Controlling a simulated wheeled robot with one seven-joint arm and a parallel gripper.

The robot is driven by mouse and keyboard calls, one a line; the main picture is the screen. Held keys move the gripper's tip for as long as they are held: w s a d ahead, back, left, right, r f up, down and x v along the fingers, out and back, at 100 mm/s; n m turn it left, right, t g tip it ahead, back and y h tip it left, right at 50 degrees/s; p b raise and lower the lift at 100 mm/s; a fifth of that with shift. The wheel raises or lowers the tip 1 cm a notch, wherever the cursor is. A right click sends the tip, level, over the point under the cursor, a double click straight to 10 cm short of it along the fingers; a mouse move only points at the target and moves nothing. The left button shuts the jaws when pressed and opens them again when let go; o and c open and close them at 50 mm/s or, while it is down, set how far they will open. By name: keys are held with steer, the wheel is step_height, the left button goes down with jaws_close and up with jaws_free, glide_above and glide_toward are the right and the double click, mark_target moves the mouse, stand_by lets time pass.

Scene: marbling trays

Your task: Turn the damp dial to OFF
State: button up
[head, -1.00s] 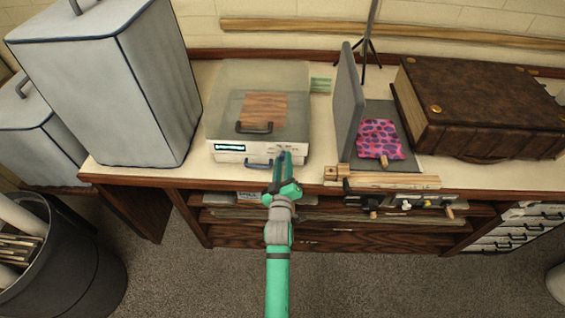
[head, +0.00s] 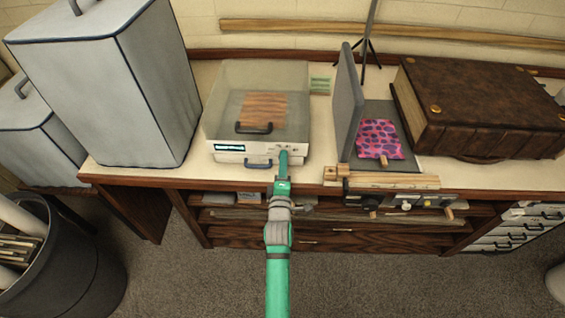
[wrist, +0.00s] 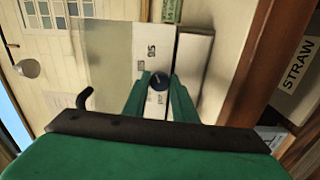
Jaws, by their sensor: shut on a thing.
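The damp dial (wrist: 158,81) is a small dark round knob with a light pointer line, on the pale front panel of a box with a see-through lid (head: 222,82). In the wrist view the two green fingers of my gripper (wrist: 158,84) press on either side of the dial. Small printed labels sit around it, too small to read. In the head view my gripper (head: 283,160) reaches the right part of the front panel (head: 262,148) and hides the dial. A lit display (head: 229,147) is at the panel's left.
A tall grey covered box (head: 110,90) stands left of the lidded box. To the right are an upright grey panel (head: 347,105), a pink spotted sheet (head: 379,139) and a large brown book-like case (head: 480,110). A dark bin (head: 80,270) stands on the floor at left.

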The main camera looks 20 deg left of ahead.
steer(key=shift+n, duration=0.4)
steer(key=o, duration=1)
steer(key=shift+o, duration=0.2)
steer(key=v, duration=1.1)
